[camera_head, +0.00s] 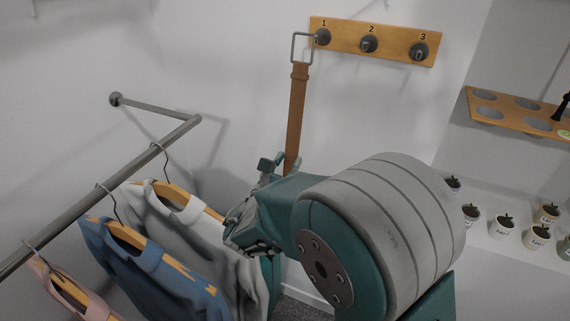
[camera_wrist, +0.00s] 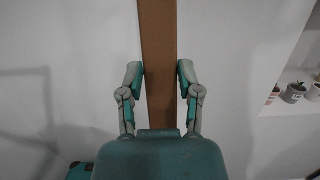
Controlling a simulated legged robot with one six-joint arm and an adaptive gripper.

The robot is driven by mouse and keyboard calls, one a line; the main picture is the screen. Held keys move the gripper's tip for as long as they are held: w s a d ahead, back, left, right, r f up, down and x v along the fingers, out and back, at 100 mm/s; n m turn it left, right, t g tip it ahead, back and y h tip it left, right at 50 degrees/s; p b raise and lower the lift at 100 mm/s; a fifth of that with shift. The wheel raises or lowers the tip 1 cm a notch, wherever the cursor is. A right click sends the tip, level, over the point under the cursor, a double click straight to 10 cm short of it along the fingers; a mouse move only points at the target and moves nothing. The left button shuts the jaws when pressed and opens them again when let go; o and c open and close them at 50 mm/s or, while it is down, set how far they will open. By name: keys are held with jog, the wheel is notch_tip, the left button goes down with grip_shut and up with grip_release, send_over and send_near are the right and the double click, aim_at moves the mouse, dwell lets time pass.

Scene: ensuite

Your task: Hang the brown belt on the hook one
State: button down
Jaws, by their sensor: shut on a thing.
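The brown belt (camera_head: 297,115) stretches upright along the white wall in the head view, its square metal buckle (camera_head: 293,47) at the top. The buckle's right side meets hook one (camera_head: 322,37) at the left end of the wooden hook board; I cannot tell whether it is around the hook or only beside it. My gripper (camera_head: 272,166) is at the belt's lower part, well below the board, and hides the lower end. In the wrist view, the belt (camera_wrist: 159,30) runs between the two fingers of my gripper (camera_wrist: 160,74), which is shut on it.
Hook two (camera_head: 369,44) and hook three (camera_head: 418,51) on the board (camera_head: 345,36) are empty. A clothes rail (camera_head: 75,208) with hanging garments (camera_head: 155,270) stands at the left. A wooden shelf (camera_head: 505,107) with round holes and several small potted plants (camera_head: 503,226) are at the right.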

jog(key=w+d+f, duration=0.2)
jog(key=w+d, duration=0.1)
jog(key=w, duration=0.5)
jog(key=shift+f, duration=0.2)
dwell(0.9)
jog(key=shift+f, duration=0.1)
dwell(0.4)
